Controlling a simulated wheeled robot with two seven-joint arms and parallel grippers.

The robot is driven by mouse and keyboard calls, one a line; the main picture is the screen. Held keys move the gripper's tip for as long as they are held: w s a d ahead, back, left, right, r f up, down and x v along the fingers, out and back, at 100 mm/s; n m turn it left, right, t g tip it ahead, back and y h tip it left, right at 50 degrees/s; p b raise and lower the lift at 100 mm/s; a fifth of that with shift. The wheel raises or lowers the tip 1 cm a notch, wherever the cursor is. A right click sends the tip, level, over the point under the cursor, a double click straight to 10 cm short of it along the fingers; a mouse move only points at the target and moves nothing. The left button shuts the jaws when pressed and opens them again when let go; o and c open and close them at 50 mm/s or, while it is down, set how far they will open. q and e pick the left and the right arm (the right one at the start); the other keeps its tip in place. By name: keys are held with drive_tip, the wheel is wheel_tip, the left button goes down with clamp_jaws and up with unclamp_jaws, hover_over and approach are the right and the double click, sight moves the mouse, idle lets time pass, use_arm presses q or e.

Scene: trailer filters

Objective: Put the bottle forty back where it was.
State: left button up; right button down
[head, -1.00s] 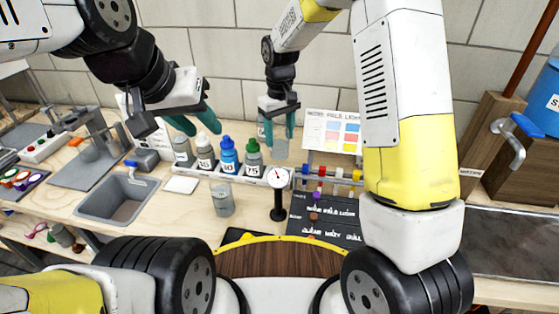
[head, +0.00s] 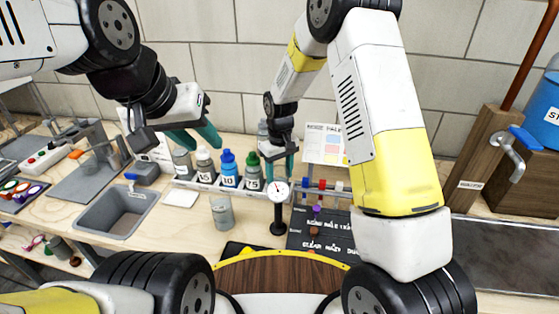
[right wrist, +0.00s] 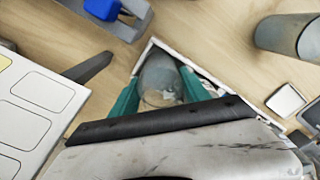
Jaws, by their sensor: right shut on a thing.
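My right gripper (head: 279,168) is low at the right end of the bottle rack (head: 206,186), beside the green-capped bottle (head: 253,174). It is shut on a grey, translucent bottle-like cylinder (right wrist: 161,78), which sits between the teal fingers in the right wrist view. Its label is not visible, so I cannot confirm that it is bottle forty. A pale rim surrounds it there; I cannot tell whether it rests on anything. My left gripper (head: 196,137) is open and empty above the left part of the rack.
The rack also holds grey, white-capped and blue bottles (head: 229,168). A grey labelled bottle (head: 222,211) stands in front. A dial gauge (head: 278,195) on a post stands close before my right gripper. A colour chart (head: 325,145) is behind right, a sink (head: 115,210) left.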

drive_tip(key=shift+f, duration=0.1)
drive_tip(key=c, duration=0.5)
unclamp_jaws()
